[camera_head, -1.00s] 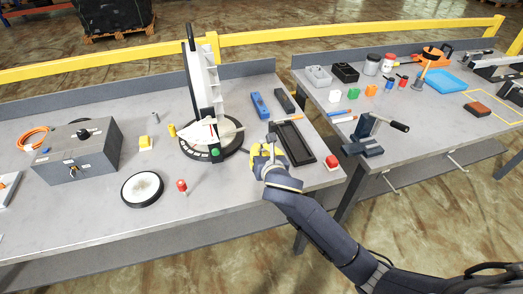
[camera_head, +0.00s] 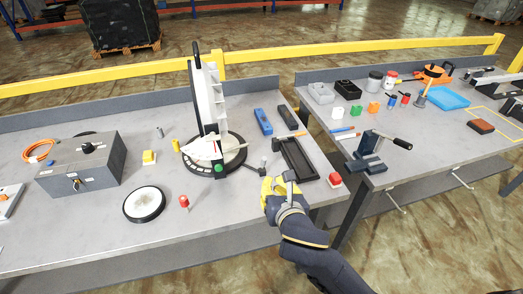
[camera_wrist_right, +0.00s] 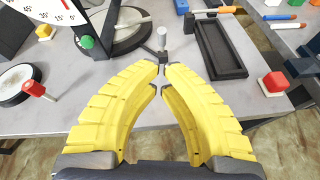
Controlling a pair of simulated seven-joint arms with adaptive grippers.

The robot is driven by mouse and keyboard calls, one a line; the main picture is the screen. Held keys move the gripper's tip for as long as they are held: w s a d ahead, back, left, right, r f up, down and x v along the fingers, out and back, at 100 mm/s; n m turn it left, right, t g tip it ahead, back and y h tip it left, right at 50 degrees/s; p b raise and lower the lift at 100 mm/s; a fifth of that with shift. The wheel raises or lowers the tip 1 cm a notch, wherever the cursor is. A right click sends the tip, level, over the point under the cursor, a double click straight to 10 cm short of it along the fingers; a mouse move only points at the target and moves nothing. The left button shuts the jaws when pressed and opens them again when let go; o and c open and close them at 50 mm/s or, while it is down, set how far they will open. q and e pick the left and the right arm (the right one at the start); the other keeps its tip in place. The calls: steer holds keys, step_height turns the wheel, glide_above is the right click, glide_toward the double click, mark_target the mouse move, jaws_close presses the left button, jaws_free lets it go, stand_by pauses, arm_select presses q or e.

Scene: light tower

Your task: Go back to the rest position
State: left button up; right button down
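My right gripper (camera_head: 272,185) is over the front part of the left table, left of and in front of the black tray (camera_head: 298,158). In the right wrist view its yellow fingers (camera_wrist_right: 162,77) arch inward and their tips come together, with nothing seen held between them. A small tool with a pale grey cylindrical end (camera_wrist_right: 162,38) stands on the table just beyond the tips, apart from them as far as I can tell. My left gripper is not in view.
A tall black-and-white device (camera_head: 208,105) on a round base stands behind the gripper. A red block (camera_head: 335,179) lies to its right, a red-knobbed peg (camera_head: 184,201) and white disc (camera_head: 144,204) to its left. A bench vise (camera_head: 367,160) is on the right table.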

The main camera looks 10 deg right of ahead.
steer(key=s+d+f+m+g+h, duration=0.65)
steer(key=s+d+f+m, duration=1.35)
steer(key=m, duration=0.8)
steer(key=s+a+f+g+y, duration=0.1)
steer(key=s+a+f+y, duration=0.15)
steer(key=f, duration=1.25)
steer(key=s+a+f+g+y, duration=0.1)
steer(key=a+f+g, duration=0.15)
steer(key=f, duration=1.15)
steer(key=s+f+m+g+y, duration=0.2)
steer(key=s+f+m, duration=0.1)
steer(key=s+f, duration=1.8)
steer(key=shift+s+a+f, duration=0.2)
steer(key=shift+s+f, duration=0.05)
steer(key=shift+s, duration=0.3)
